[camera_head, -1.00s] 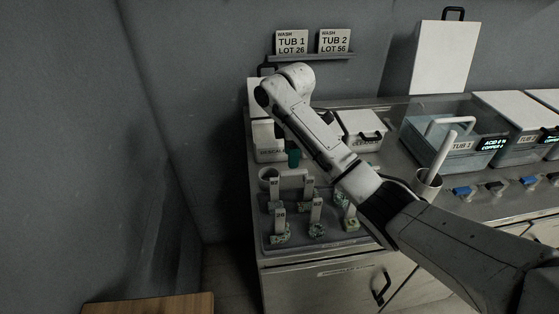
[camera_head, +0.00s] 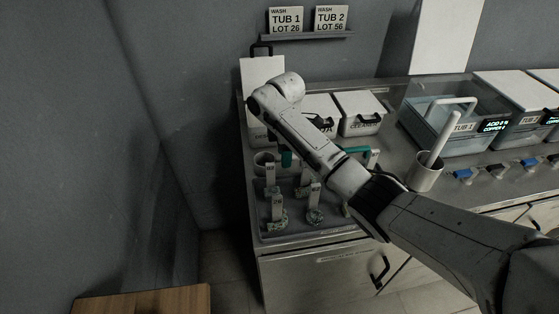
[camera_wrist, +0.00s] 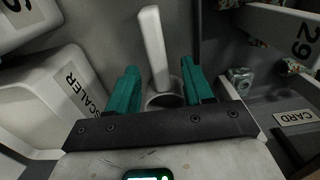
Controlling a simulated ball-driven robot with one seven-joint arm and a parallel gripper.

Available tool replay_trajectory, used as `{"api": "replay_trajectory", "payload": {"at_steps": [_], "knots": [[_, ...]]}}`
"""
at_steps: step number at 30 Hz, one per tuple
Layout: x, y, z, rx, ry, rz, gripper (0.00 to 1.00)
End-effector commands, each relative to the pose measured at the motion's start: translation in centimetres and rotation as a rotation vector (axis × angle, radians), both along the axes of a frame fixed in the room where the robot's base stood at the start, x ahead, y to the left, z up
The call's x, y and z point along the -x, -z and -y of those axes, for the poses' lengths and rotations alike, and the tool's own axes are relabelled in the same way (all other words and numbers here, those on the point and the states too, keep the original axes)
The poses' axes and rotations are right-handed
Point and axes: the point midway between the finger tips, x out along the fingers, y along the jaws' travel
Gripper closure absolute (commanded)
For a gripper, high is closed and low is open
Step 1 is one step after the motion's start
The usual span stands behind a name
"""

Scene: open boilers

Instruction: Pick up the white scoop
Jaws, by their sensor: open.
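A white scoop handle (camera_wrist: 153,45) stands up out of a round grey cup (camera_wrist: 162,100) in the wrist view. The scoop's lower end is hidden in the cup. My gripper (camera_wrist: 160,70) is open, with one green finger on each side of the handle and gaps between. Nothing is held. In the head view a green finger (camera_head: 286,159) shows left of my arm and another (camera_head: 356,149) right of it. A cup (camera_head: 264,162) stands left of the fingers there; my arm covers much of this area.
A tray (camera_head: 330,236) of numbered tags on crusted pieces lies in front. White bins, one a descaler bin (camera_wrist: 65,95), stand close by. Another cup (camera_head: 424,178) with a white stick stands right, before Tub 1 (camera_head: 450,135). A grey wall closes the back.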

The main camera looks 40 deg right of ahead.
Motion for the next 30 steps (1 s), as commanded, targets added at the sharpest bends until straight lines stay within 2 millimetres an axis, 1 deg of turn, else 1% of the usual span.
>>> {"api": "replay_trajectory", "payload": {"at_steps": [3,6,13,14,27,29,30], "knots": [[0.0,1.4,0.0,-0.001,0.001,-0.001,0.49],[0.0,2.1,0.0,0.001,0.001,0.001,0.49],[0.0,2.3,0.0,0.000,0.001,0.002,0.49],[0.0,2.3,0.0,0.000,0.001,0.001,0.51],[0.0,2.2,0.0,0.000,0.001,0.001,0.93],[0.0,2.2,0.0,0.000,0.001,0.001,0.99],[0.0,2.2,0.0,0.000,0.001,0.001,1.00]]}}
